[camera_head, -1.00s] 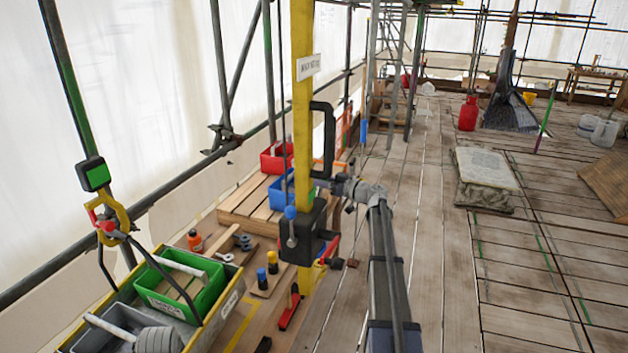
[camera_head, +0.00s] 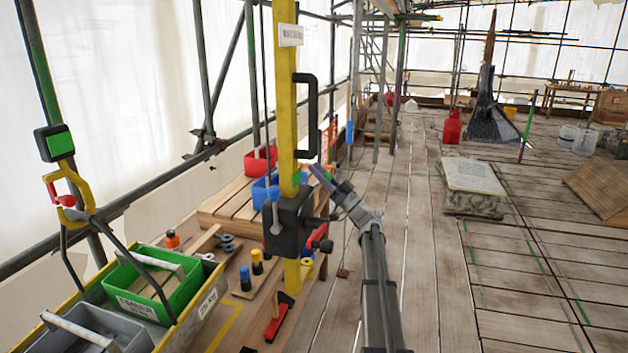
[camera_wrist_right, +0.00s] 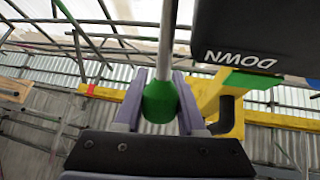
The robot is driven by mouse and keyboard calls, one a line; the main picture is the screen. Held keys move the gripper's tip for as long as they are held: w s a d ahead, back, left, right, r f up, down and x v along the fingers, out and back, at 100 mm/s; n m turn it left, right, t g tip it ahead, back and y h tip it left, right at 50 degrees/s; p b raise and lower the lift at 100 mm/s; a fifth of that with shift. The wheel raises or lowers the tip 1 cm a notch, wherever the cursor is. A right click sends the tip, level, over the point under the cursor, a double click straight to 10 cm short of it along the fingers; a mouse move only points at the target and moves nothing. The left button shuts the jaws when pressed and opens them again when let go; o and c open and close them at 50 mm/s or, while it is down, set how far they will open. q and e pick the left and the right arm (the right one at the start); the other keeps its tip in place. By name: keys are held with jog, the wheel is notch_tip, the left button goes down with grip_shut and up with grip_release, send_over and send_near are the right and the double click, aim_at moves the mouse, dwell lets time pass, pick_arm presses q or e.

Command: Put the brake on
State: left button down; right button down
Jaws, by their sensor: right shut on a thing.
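A black box (camera_head: 290,222) is fixed on a yellow post (camera_head: 288,120). My right gripper (camera_head: 322,178) is just right of the post, above the box. In the wrist view the purple fingers of my right gripper (camera_wrist_right: 160,95) are shut on a green grip (camera_wrist_right: 160,100) on a pale metal rod. A black block marked DOWN (camera_wrist_right: 255,40) is close beside it. Which part of the box this is, I cannot tell. My left gripper is out of view.
A black handle (camera_head: 310,118) on the post is just above my gripper. Green (camera_head: 155,285) and grey bins stand at lower left, below a hanging green-faced device (camera_head: 58,143). Blue and red bins are behind the post.

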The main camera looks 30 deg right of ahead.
jog(key=shift+s+d+f+t+b, duration=0.1)
jog(key=shift+s+f+t+b, duration=0.1)
jog(key=shift+t+b, duration=0.1)
jog(key=shift+r, duration=0.1)
jog(key=c, duration=0.5)
grip_release()
jog(key=b+v, duration=0.4)
jog(key=v, duration=0.4)
jog(key=shift+b, duration=0.4)
